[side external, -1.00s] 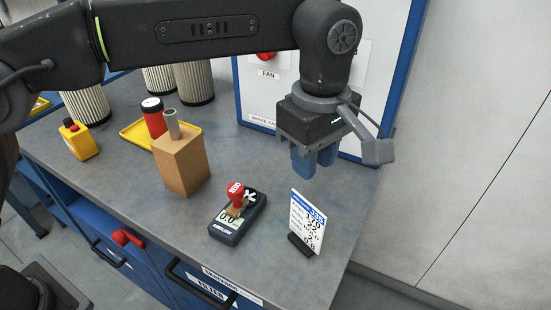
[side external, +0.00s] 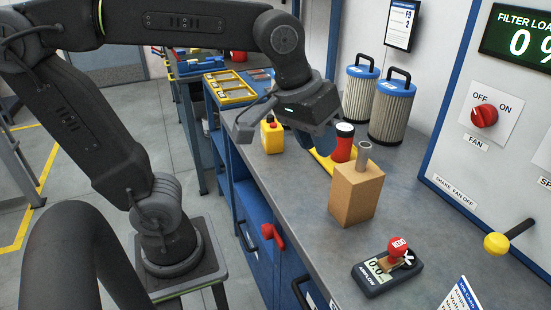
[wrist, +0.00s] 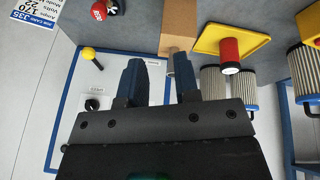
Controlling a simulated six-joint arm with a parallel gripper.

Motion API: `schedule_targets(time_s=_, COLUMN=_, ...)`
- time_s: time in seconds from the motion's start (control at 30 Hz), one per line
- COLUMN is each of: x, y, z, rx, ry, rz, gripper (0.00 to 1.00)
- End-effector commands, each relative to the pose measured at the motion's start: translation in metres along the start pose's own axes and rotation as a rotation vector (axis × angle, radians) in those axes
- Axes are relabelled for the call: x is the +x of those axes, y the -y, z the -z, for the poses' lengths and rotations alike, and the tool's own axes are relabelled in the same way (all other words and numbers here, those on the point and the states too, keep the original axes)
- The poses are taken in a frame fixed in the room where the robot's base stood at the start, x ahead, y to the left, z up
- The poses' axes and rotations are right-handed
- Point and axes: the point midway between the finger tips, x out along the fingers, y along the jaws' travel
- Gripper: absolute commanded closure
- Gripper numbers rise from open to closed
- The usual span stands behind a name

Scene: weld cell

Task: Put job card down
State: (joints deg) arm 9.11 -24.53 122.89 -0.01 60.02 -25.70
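The job card (side external: 461,296) is white with a blue header. It shows at the bottom right of the side view, cut off by the frame edge, so its foot is hidden. It also shows at the top left of the wrist view (wrist: 36,12), partly cut off. My gripper (side external: 318,146) is over the bench, well away from the card, to the left of the brown block in the side view. In the wrist view its two blue fingers (wrist: 160,75) stand apart with nothing held between them.
A brown block (side external: 355,192) with a metal tube stands mid-bench. A dark airflow meter (side external: 375,280) with a red-topped piece lies before the card. A yellow-knobbed lever (side external: 497,243) juts from the panel.

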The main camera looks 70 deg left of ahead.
Motion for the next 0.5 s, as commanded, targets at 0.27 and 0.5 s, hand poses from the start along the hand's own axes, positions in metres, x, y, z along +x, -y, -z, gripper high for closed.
schedule_targets(time_s=0.27, x=0.019, y=0.06, z=-0.053, rx=0.259, ry=-0.116, rz=0.032, gripper=0.71)
schedule_targets(time_s=0.5, x=0.024, y=0.066, z=-0.06, rx=0.306, ry=-0.128, rz=0.041, gripper=0.71)
